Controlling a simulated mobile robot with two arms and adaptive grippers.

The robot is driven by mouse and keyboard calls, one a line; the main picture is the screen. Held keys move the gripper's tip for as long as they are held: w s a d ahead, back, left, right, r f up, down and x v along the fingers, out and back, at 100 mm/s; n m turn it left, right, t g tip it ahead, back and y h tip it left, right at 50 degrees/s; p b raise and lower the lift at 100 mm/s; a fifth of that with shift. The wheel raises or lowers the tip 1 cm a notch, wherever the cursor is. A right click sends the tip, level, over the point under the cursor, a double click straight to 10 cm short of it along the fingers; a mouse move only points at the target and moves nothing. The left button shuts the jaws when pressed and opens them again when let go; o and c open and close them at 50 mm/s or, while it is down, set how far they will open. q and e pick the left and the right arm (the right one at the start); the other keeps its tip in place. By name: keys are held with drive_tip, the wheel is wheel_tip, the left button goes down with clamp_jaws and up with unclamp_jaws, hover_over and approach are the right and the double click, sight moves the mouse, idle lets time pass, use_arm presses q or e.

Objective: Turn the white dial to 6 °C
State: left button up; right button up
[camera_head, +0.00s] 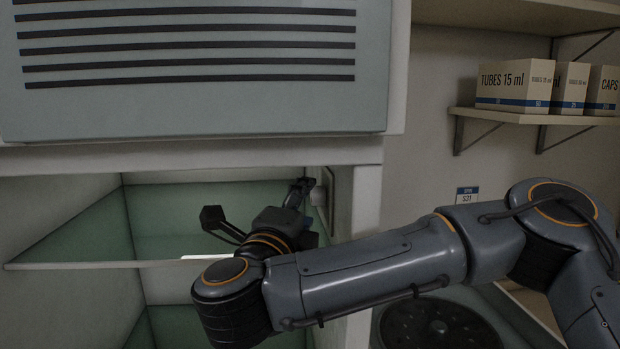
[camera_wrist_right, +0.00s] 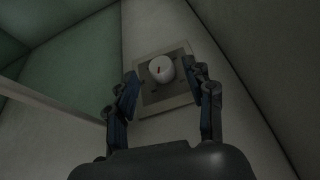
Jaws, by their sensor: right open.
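The white dial (camera_wrist_right: 161,69) with a red mark sits on a square plate (camera_wrist_right: 178,103) on the wall in the right wrist view. It lies just beyond and between the two fingers of my right gripper (camera_wrist_right: 164,80). The fingers are spread apart and the gripper is open; I cannot tell whether a finger touches the dial. In the head view my right gripper (camera_head: 255,200) reaches into the open compartment, and a small pale part of the dial (camera_head: 319,194) shows on its right inner wall. The scale numbers are too small to read. My left gripper is not in view.
A clear shelf (camera_head: 80,265) crosses the green-lined compartment left of my gripper. A cabinet door with dark slots (camera_head: 190,100) hangs above. Cardboard boxes (camera_head: 515,84) stand on a wall shelf at the right. A dark round perforated disc (camera_head: 440,325) lies below my right arm.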

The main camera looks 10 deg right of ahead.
sight(311, 196)
drive_tip(key=shift+w+d+r+p, duration=0.15)
drive_tip(key=shift+w+p, duration=0.15)
drive_tip(key=shift+p+x, duration=0.55)
drive_tip(key=shift+x, duration=0.45)
drive_tip(key=shift+w+d, duration=0.2)
drive_tip(key=shift+w, duration=0.2)
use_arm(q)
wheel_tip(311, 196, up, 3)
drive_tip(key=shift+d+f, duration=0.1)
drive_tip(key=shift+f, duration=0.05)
use_arm(e)
drive_tip(key=shift+a, duration=0.1)
drive_tip(key=shift+c, duration=0.2)
